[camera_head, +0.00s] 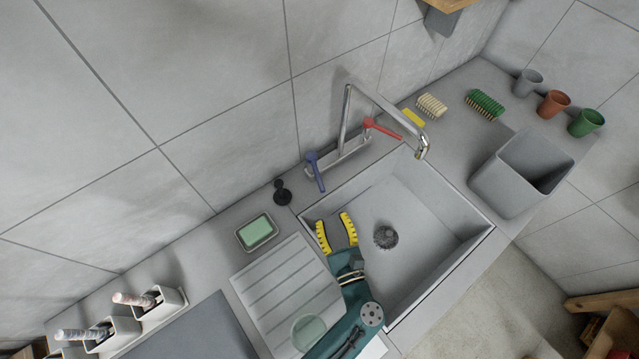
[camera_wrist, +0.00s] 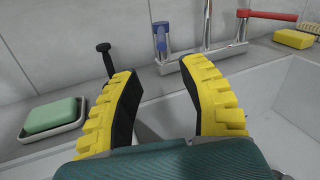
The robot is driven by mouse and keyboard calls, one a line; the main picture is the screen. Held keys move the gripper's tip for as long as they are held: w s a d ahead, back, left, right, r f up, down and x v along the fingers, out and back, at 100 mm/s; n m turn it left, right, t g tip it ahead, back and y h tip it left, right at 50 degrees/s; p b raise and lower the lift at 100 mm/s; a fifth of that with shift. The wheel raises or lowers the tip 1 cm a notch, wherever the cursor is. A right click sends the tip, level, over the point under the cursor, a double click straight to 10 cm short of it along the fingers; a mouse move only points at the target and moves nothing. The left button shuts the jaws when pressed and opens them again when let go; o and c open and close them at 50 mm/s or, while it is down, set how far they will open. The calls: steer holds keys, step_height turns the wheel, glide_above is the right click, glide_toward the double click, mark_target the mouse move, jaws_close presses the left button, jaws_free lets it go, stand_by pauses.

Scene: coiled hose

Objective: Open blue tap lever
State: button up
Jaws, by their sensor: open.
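The blue tap lever (camera_head: 316,171) stands at the left end of the metal tap base, behind the sink (camera_head: 419,207). In the wrist view the blue lever (camera_wrist: 160,38) shows beyond and between the fingertips, slightly left of the gap's middle. My gripper (camera_head: 335,232) is open and empty, with yellow ridged fingers, over the sink's left part. The gripper (camera_wrist: 165,85) is apart from the lever. A red lever (camera_head: 382,129) is on the tap's right end, and the curved metal spout (camera_head: 385,105) rises between them.
A black stopper-like object (camera_head: 282,192) stands left of the blue lever. A green soap in a dish (camera_head: 257,232) lies further left. A yellow sponge (camera_head: 413,117) and brushes (camera_head: 432,105) lie right of the tap. A grey bin (camera_head: 515,178) stands right of the sink.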

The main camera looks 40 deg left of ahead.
mark_target(319, 181)
steer(key=b+x, duration=0.1)
steer(key=x, duration=1.1)
steer(key=shift+w, duration=0.15)
jaws_close()
steer(key=shift+r, duration=0.1)
